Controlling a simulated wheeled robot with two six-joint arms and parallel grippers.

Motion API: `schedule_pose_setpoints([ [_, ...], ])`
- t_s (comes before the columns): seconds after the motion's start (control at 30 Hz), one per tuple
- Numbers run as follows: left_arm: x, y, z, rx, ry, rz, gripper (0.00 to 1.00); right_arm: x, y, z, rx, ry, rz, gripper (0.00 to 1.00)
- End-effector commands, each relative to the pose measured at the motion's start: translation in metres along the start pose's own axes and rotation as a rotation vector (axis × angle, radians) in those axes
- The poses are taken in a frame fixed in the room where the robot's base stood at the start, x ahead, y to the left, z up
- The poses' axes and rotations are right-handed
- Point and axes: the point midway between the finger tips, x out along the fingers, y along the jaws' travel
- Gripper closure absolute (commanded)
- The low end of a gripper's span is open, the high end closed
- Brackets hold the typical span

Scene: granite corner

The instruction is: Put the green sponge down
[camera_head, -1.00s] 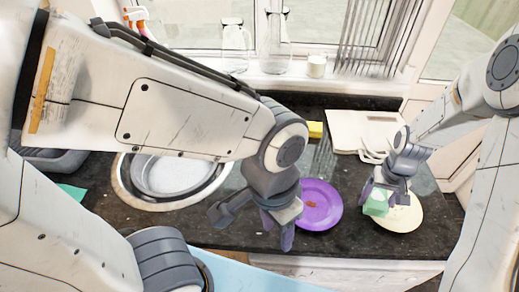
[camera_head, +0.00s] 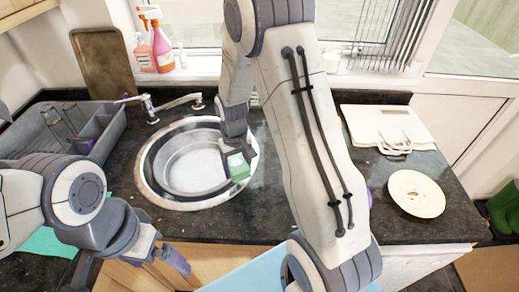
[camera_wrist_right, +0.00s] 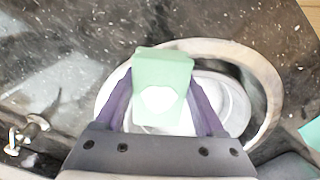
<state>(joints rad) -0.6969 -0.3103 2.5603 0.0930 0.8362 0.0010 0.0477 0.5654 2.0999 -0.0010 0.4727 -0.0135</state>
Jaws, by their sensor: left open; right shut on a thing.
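The green sponge (camera_head: 238,168) is held by my right gripper (camera_head: 236,158) over the right side of the round sink (camera_head: 146,180). In the right wrist view the sponge (camera_wrist_right: 162,72) sits between the two purple fingers, with a white patch on its face. The sink rim (camera_wrist_right: 268,88) and a round metal basin show below and behind it. My left gripper (camera_head: 130,266) is open and empty at the counter's front edge, lower left.
A grey dish rack (camera_head: 112,125) and tap (camera_head: 150,108) stand by the sink. A cream plate (camera_head: 416,207) and chopping board (camera_head: 372,122) lie right. My right arm covers much of the middle. A teal cloth (camera_head: 42,243) lies front left. Counter in front of the sink is clear.

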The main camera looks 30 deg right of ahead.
Motion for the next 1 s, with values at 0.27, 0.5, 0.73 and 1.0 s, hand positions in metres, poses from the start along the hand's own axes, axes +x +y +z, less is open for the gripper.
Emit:
schedule_pose_setpoints([
  [0.27,0.010,-0.001,0.000,0.001,0.000,0.000,0.00,-0.025,0.133,-0.006,0.270,0.004,0.002,1.00],
  [0.5,0.016,-0.001,0.001,0.001,0.000,0.000,0.00,-0.052,0.243,0.029,0.491,0.001,0.002,1.00],
  [0.73,0.017,-0.001,0.001,0.001,0.000,0.000,0.00,-0.063,0.280,0.051,0.569,-0.003,0.001,1.00],
  [1.0,0.017,-0.001,0.001,0.001,0.000,0.000,0.00,-0.064,0.280,0.051,0.570,-0.004,0.000,1.00],
])
